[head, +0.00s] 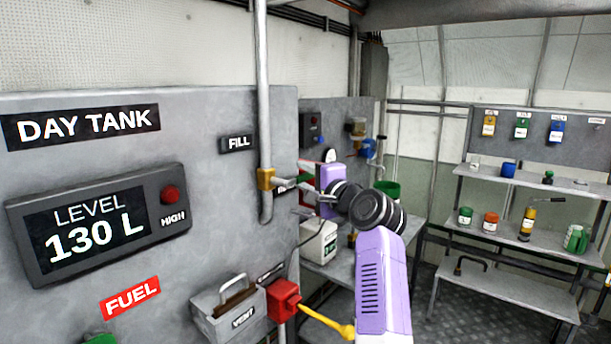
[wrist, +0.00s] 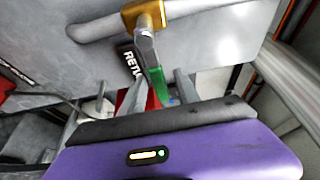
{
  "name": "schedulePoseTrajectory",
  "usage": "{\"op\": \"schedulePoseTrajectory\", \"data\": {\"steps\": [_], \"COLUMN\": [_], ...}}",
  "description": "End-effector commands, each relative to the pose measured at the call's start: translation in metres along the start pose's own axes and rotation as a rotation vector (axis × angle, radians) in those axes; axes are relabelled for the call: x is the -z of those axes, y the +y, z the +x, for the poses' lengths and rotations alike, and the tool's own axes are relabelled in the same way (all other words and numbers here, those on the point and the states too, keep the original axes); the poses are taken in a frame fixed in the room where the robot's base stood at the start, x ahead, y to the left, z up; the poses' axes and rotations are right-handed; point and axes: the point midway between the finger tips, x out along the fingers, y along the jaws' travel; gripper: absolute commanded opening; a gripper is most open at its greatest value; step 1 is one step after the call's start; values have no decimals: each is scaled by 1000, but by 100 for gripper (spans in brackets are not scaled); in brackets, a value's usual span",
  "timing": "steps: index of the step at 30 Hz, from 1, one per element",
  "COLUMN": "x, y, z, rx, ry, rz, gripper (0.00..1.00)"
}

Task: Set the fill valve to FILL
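The fill valve is a brass body (head: 265,179) on a vertical grey pipe, with a lever ending in a green grip (head: 303,180). The lever points right, close to the partly hidden RETURN label (wrist: 131,64). The FILL label (head: 238,143) is up and left of the valve. In the wrist view the brass body (wrist: 145,14) is at the top, and the green grip (wrist: 155,80) reaches down between my fingers. My gripper (wrist: 160,82) is open around the grip's end, with a gap beside it. Contact cannot be told.
The day tank panel with its LEVEL 130 L display (head: 95,225) fills the left. A red box with a yellow lever (head: 325,321) and a grey VENT box (head: 228,308) sit below the valve. Shelves (head: 530,185) with containers stand at the right; the floor before them is clear.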

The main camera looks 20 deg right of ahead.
Motion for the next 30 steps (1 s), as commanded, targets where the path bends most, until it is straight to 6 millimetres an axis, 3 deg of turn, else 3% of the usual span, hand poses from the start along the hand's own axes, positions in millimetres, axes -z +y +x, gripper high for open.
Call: {"op": "schedulePoseTrajectory", "data": {"steps": [8,14,30], "x": [0,0,0], "y": [0,0,1], "z": [1,1,1], "rx": [0,0,-1], "ry": [0,0,-1], "rz": [0,0,0], "gripper": [38,0,0]}}
